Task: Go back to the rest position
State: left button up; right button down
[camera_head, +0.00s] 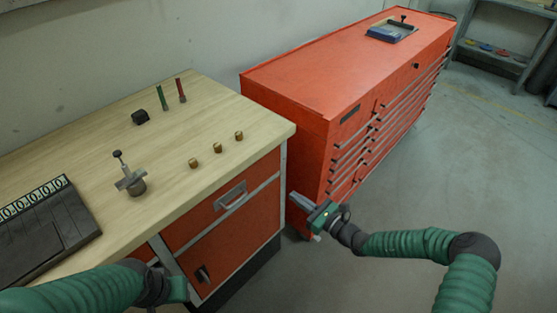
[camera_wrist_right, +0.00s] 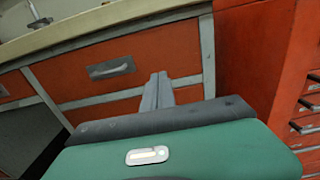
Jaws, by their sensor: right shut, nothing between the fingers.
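My right gripper (camera_head: 296,200) is in front of the gap between the workbench and the red tool cabinet, apart from both. Its fingers are shut with nothing between them; in the right wrist view the shut fingers (camera_wrist_right: 158,90) point toward the bench drawers. My left arm comes in at the bottom left, and its gripper (camera_head: 180,290) shows only in part near the bench front; its fingers cannot be made out. The gate valve (camera_head: 130,181), with a dark handle on its stem, stands upright on the bench top, away from both grippers.
The wooden workbench (camera_head: 85,125) holds several small brass pieces (camera_head: 218,148), a green and a red tool (camera_head: 182,92), a black block (camera_head: 140,117) and a dark case (camera_head: 45,235). The red tool cabinet (camera_head: 300,90) carries a blue tray (camera_head: 390,31). The floor at right is clear.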

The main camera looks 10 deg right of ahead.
jog(key=s+a+n+g+p, duration=0.1)
jog(key=s+a+n+g, duration=0.45)
jog(key=s+n, duration=0.2)
jog(key=s+a+n+g+p, duration=0.2)
jog(key=s+a+n+g, duration=0.2)
jog(key=s+n+g, duration=0.4)
jog(key=s+d+r+n+h+p, duration=0.1)
jog(key=s+d+r+n+h, duration=0.1)
jog(key=s+d+n+h, duration=0.6)
jog(key=s+d+r+n+t+h+p, duration=0.1)
jog(key=s+d+r+n+t+h, duration=0.1)
jog(key=r, duration=0.7)
jog(key=s+d+n+h, duration=0.1)
jog(key=s+d+n, duration=0.1)
jog(key=s+d, duration=0.1)
jog(key=shift+d+r+n+p, duration=0.35)
jog(key=shift+d, duration=0.2)
jog(key=shift+a+r, duration=0.1)
jog(key=shift+a, duration=0.1)
jog(key=shift+d, duration=0.15)
